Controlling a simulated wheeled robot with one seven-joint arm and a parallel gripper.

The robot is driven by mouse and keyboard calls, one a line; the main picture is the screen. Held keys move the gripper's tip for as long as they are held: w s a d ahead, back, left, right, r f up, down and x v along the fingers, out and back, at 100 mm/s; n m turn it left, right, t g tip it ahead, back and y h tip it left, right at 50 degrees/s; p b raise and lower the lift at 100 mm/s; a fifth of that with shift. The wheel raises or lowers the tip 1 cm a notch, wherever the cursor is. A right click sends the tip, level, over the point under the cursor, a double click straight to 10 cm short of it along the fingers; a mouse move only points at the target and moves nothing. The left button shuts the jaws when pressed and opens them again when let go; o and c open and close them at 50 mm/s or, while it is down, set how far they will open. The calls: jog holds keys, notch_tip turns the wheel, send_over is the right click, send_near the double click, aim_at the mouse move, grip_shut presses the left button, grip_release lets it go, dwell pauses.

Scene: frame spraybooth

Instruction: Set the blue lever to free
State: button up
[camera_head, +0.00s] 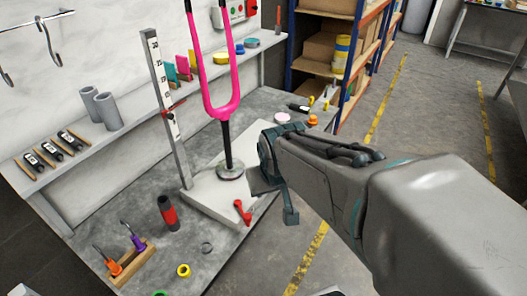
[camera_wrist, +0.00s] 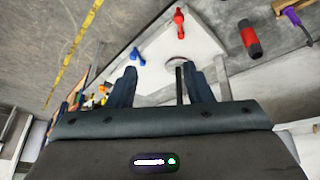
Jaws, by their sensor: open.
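The blue lever (camera_wrist: 137,56) is on the white triangular base plate (camera_wrist: 192,45), near its edge, in the wrist view. It lies just beyond my left-hand fingertip, with a small apparent gap. In the head view my gripper hides it. A red lever (camera_wrist: 178,18) stands on the same plate and also shows in the head view (camera_head: 242,211). In the head view my gripper (camera_head: 276,194) is at the right side of the plate. No lever position label is readable.
A pink fork (camera_head: 222,95) stands on a black post on the plate. A ruled upright (camera_head: 165,110) stands to its left. A red-black cylinder (camera_head: 168,212), tool rack (camera_head: 130,262) and yellow ring (camera_head: 183,270) sit on the grey bench. Open floor lies to the right.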

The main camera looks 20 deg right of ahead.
jog(key=w+d+f+t+b, duration=0.4)
jog(key=w+d+f+b, duration=0.1)
jog(key=f+b, duration=0.55)
jog(key=w+d+f+t+h+b, duration=0.1)
jog(key=w+d+f+t+b, duration=0.35)
jog(key=f+b, duration=0.55)
jog(key=w+d+f+t+b, duration=0.5)
jog(key=f+b, duration=0.4)
jog(key=b, duration=0.3)
jog(key=shift+m+g, duration=0.25)
jog(key=shift+m, duration=0.15)
jog(key=w+p, duration=0.1)
jog(key=w, duration=0.3)
jog(key=w+p, duration=0.1)
jog(key=w, duration=0.3)
jog(key=w+d+p, duration=0.1)
jog(key=w, duration=0.3)
jog(key=shift+w, duration=0.35)
jog(key=shift+w+d, duration=0.1)
jog(key=shift+w, duration=0.6)
grip_shut()
